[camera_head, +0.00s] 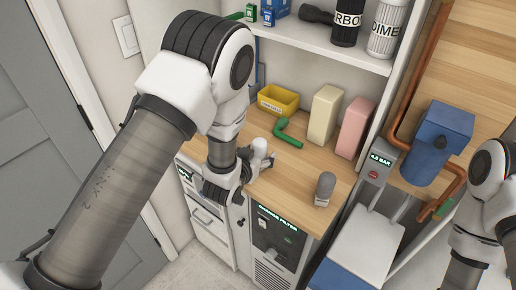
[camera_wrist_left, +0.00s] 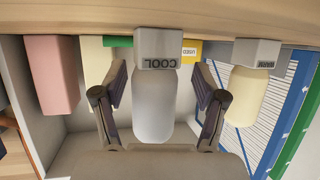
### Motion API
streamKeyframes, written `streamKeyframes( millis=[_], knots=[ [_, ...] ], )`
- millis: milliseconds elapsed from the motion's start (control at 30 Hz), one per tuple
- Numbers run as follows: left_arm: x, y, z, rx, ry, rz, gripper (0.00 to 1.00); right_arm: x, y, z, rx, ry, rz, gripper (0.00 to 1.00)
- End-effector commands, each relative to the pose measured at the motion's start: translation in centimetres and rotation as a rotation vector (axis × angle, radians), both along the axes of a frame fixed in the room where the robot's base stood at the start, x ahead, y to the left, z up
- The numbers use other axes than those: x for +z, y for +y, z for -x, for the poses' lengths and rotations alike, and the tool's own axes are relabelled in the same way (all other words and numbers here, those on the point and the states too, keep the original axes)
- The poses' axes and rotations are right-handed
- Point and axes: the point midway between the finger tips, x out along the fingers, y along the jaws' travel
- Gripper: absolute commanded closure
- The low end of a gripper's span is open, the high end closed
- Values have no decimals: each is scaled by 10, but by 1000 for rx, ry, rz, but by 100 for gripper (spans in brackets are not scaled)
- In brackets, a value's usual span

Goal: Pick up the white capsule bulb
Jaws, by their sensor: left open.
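The white capsule bulb (camera_wrist_left: 153,105) stands on a grey block marked COOL (camera_wrist_left: 158,62) in the left wrist view, which is upside down. My left gripper (camera_wrist_left: 157,95) is open, with its two fingers on either side of the bulb; I see gaps and no clear contact. In the head view a white rounded bulb top (camera_head: 260,146) shows at the left gripper (camera_head: 250,172), over the wooden counter; its base is partly hidden. My right arm shows at the right edge, but its gripper is out of frame.
A cream bulb (camera_wrist_left: 247,95) stands on a WARM block beside the white one. A grey capsule (camera_head: 326,184) stands on the counter to the right. A green bent piece (camera_head: 288,132), yellow bin (camera_head: 278,100), cream box (camera_head: 324,115) and pink box (camera_head: 353,128) are behind.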

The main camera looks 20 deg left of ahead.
Motion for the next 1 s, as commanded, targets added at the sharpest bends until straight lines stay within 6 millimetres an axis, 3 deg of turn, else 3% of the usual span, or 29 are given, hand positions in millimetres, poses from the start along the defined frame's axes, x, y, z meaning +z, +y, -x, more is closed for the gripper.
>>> streamKeyframes(
  millis=[167,367,767,1000],
  knots=[
    [-1,0,-1,0,0,-1,29,-1,0,0,0,1,0,100],
    [-1,0,-1,0,1,-1,94,-1,0,0,0,1,0,100],
    [1,0,-1,0,5,-1,94,2,0,0,0,1,0,100],
    [26,2,-11,1,2,0,94,19,0,0,0,1,0,100]
  ],
)
